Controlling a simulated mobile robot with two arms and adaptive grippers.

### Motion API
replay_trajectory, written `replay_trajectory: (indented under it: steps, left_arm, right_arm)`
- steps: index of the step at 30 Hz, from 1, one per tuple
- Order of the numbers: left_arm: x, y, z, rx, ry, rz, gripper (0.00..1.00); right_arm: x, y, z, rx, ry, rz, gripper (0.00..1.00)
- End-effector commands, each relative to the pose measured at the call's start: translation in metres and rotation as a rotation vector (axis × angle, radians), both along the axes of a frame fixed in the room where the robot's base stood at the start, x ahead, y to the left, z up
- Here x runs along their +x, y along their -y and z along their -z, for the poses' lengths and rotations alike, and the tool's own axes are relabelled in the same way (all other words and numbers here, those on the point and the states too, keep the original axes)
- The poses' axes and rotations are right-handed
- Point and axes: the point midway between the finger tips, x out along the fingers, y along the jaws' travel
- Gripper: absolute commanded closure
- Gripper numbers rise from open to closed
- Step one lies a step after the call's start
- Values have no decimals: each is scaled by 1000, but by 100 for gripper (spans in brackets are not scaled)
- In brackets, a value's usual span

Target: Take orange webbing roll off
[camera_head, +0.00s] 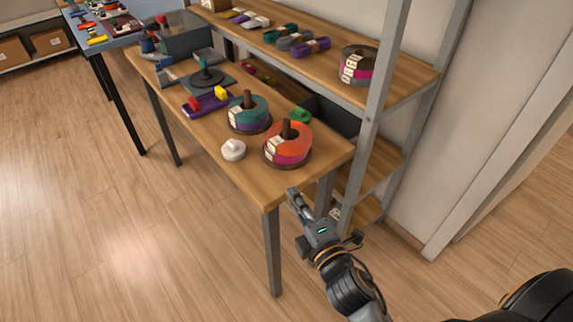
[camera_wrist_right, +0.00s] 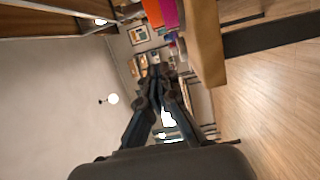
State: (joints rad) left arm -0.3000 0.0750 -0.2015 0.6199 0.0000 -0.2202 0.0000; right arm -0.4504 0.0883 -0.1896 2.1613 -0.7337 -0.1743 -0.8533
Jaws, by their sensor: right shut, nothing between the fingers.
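The orange webbing roll (camera_head: 292,137) sits on top of a pink roll on a brown spool base near the right end of the wooden table. A dark post rises through its centre. In the right wrist view an orange and pink patch (camera_wrist_right: 161,14) shows at the top, by the table edge. My right gripper (camera_head: 291,192) is just off the table's near right corner, apart from the roll. Its fingers are shut and empty; they also show in the right wrist view (camera_wrist_right: 160,72). My left gripper is not in view.
A teal and purple roll stack (camera_head: 248,112) stands left of the orange one. A white round piece (camera_head: 233,149) lies in front, and a green piece (camera_head: 301,114) behind. A metal shelf post (camera_head: 376,120) rises to the right. The table's front right corner (camera_head: 275,196) is bare.

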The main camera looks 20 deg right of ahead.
Motion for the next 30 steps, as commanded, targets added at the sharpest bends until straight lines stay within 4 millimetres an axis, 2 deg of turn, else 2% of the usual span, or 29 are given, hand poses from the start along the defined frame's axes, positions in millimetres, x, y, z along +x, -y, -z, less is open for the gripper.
replay_trajectory:
  steps: [13,15,21,30]
  left_arm:
    - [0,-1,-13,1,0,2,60]
    - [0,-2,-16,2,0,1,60]
    - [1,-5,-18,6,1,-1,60]
    - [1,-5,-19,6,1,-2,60]
  right_arm:
    - [89,-8,-2,3,1,0,100]
    - [97,1,-2,-1,-1,0,100]
    - [113,14,-1,4,-2,-1,100]
    - [116,17,0,5,-2,-1,100]
